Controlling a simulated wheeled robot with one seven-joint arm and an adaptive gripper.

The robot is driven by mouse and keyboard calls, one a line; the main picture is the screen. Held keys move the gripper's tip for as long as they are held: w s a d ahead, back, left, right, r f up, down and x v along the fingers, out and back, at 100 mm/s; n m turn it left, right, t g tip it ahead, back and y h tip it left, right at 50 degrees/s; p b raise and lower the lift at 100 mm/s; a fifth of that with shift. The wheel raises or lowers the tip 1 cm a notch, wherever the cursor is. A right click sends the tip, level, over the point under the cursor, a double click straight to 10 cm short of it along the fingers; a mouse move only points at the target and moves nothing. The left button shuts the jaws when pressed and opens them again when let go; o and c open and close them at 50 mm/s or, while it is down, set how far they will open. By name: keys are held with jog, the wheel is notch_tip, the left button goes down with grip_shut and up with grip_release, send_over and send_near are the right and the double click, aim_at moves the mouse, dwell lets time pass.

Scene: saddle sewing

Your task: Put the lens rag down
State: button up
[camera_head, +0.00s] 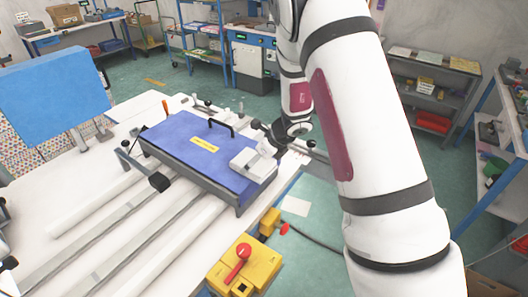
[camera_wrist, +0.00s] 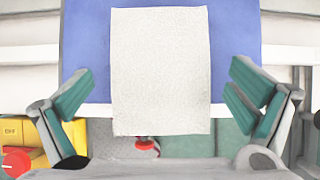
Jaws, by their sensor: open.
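The lens rag is a pale grey-white rectangular cloth (camera_wrist: 160,65) in the middle of the wrist view. It lies over the blue top plate (camera_wrist: 235,60), and its near end reaches past the plate's edge. My gripper (camera_wrist: 160,97) is open, its two teal-padded fingers wide apart on either side of the rag and clear of it. In the head view a pale block-like shape (camera_head: 252,166), seemingly the rag, shows at the right end of the blue plate (camera_head: 185,142). My arm comes down beside it, and the fingertips are hard to make out there.
A yellow switch box (camera_head: 243,268) with a red handle stands at the table's near edge. The plate has a black handle (camera_head: 221,127) and a yellow label. A blue panel (camera_head: 52,92) stands at the left. White rails cross the table; shelves (camera_head: 433,85) stand behind.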

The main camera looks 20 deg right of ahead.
jog(key=v, duration=1.1)
jog(key=s+a+r+n+y, duration=0.1)
jog(key=s+a+r+n, duration=0.3)
jog(key=s+r+n, duration=0.25)
jog(key=s+a+r+n, duration=0.3)
jog(key=s+r+n, duration=0.3)
jog(key=r+n, duration=0.2)
jog(key=s+d+r+n+h, duration=0.1)
jog(key=s+r+n+h, duration=0.1)
jog(key=s+n, duration=0.5)
jog(key=s+d+r+n+h, duration=0.2)
jog(key=s+r+n, duration=0.1)
jog(key=s+n, duration=0.4)
jog(key=shift+s+d+r+h, duration=0.25)
jog(key=shift+s+r+h, duration=0.15)
jog(key=shift+s, duration=0.55)
jog(key=shift+f, duration=0.1)
